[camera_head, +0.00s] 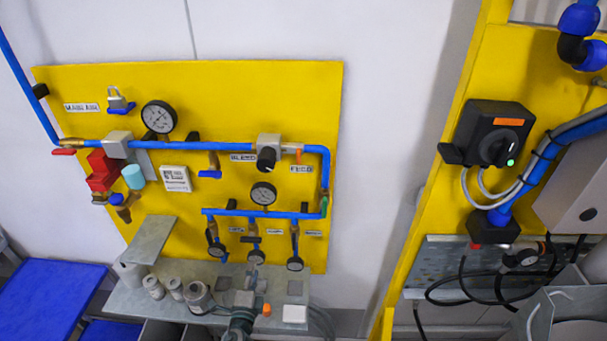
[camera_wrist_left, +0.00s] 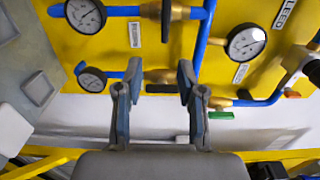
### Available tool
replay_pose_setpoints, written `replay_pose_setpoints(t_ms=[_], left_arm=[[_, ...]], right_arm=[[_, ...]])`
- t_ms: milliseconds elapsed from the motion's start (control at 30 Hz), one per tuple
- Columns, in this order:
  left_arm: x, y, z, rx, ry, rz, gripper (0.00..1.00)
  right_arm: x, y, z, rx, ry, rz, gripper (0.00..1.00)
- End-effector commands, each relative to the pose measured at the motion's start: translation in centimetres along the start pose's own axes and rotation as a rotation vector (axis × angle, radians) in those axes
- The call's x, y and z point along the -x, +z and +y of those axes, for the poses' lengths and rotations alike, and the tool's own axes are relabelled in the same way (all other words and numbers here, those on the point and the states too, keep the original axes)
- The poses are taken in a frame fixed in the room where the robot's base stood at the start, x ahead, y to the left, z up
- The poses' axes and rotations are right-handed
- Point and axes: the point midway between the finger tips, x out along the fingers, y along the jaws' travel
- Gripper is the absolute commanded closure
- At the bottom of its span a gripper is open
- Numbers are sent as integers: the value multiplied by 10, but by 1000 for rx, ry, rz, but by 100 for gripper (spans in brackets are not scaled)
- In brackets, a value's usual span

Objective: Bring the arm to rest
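My left gripper (camera_head: 243,298) shows low in the head view, in front of the grey shelf below the yellow panel. In the left wrist view its two fingers (camera_wrist_left: 158,88) stand apart with a clear gap between them, open and empty. Behind the fingertips in that view are the yellow panel, blue pipes and several gauges. I cannot tell whether the fingers touch anything. My right gripper is not in view.
The yellow panel (camera_head: 100,220) carries blue pipes, valves and gauges. The grey shelf (camera_head: 125,300) holds several cans (camera_head: 199,297). A blue table (camera_head: 50,295) stands at left. A second yellow panel with a black switch box (camera_head: 492,133) stands at right.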

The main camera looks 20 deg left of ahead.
Motion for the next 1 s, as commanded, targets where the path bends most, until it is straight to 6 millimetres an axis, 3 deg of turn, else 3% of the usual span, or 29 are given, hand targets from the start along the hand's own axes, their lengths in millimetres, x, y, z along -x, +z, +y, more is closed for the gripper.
replay_pose_setpoints(t_ms=[133,233,400,500,700,833,867,1000], left_arm=[[7,3,10,68,49,-30,61],[32,11,43,265,203,-125,61],[105,12,111,647,559,-342,61],[146,3,135,791,727,-438,61],[216,-19,159,986,1000,-585,61],[259,-34,164,1077,1161,-664,61],[264,-36,170,1086,1184,-677,61],[251,-39,226,1066,1188,-686,61]], right_arm=[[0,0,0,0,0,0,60],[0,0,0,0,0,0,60],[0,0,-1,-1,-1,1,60],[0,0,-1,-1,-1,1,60],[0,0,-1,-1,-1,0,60],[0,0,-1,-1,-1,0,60],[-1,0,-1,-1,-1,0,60],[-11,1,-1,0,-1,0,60]])
